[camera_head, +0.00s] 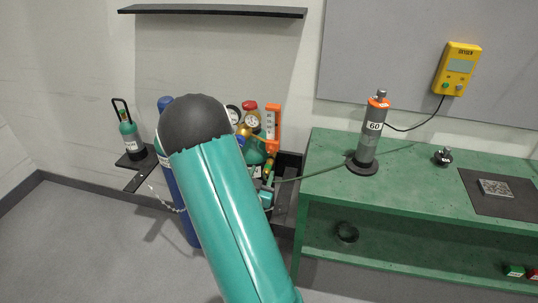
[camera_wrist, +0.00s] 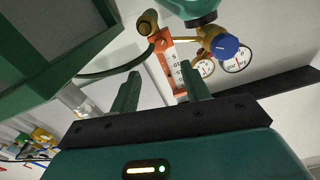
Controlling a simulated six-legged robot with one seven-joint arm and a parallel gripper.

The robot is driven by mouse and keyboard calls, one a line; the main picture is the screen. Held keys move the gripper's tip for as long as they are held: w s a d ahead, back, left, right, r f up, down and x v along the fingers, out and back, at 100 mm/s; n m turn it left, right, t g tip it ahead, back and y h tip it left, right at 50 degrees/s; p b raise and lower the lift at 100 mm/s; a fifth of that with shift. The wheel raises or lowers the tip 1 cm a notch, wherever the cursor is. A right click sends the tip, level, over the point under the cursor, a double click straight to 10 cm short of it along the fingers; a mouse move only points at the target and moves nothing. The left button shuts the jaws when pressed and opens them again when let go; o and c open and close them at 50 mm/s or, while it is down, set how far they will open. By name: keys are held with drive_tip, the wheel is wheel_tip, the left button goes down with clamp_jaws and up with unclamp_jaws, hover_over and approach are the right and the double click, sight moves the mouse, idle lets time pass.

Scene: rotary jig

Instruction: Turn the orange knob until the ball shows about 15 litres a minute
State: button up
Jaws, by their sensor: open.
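The flowmeter (camera_head: 273,122) is an upright orange body with a pale numbered scale, beside the gauges. It also shows in the wrist view (camera_wrist: 172,66), tilted, just beyond my fingertips. I cannot make out the ball or its reading. I cannot clearly pick out the orange knob; a brass fitting with a dark round end (camera_wrist: 147,24) sits by the flowmeter's end. My gripper (camera_wrist: 160,88) is open, with its two fingers apart and nothing seen between them. The fingers look apart from the flowmeter. In the head view my arm hides much of this area.
A blue knob (camera_wrist: 224,46) and round gauges (camera_wrist: 238,60) are close to the right finger. A blue cylinder (camera_head: 178,190) stands behind my arm. The green bench (camera_head: 330,180) carries a grey cylinder (camera_head: 368,140); a hose runs from it. Open floor lies left.

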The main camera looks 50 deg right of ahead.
sight(270, 151)
drive_tip(key=x, duration=1.1)
drive_tip(key=c, duration=1)
drive_tip(key=shift+w, duration=0.1)
